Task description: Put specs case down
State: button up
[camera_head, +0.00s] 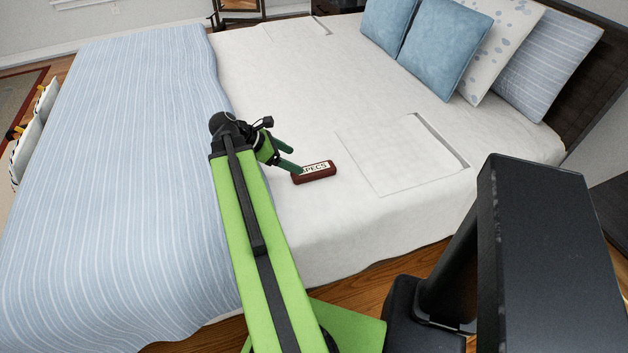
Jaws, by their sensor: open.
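The specs case (315,175) is a small dark red box with a white label reading "SPECS" on top, the label's left end partly covered by my gripper. It appears to lie flat on the white bed sheet, left of a square outline on the bed. My gripper (293,161) is at the case's left end, with its green fingers open. One fingertip overlaps the case's left end in the picture. I cannot tell whether it touches the case.
The bed (290,80) carries a striped blue blanket (130,150) on the left and several pillows (446,46) at the back right. A white square panel or tray (385,165) with a raised right edge lies right of the case. Clear sheet surrounds the case.

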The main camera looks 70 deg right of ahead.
aim_at(314, 169)
jog(key=b+x, duration=0.2)
jog(key=x, duration=0.3)
jog(key=shift+f, duration=0.15)
jog(key=shift+s+d, duration=0.15)
jog(key=b+x, duration=0.4)
jog(key=shift+s+f, duration=0.15)
jog(key=shift+f, duration=0.2)
jog(key=shift+s+d+f, duration=0.15)
jog(key=shift+s+d, duration=0.05)
jog(key=shift+s, duration=0.05)
jog(key=c, duration=1.6)
jog(key=shift+c, duration=0.3)
jog(key=shift+r, duration=0.35)
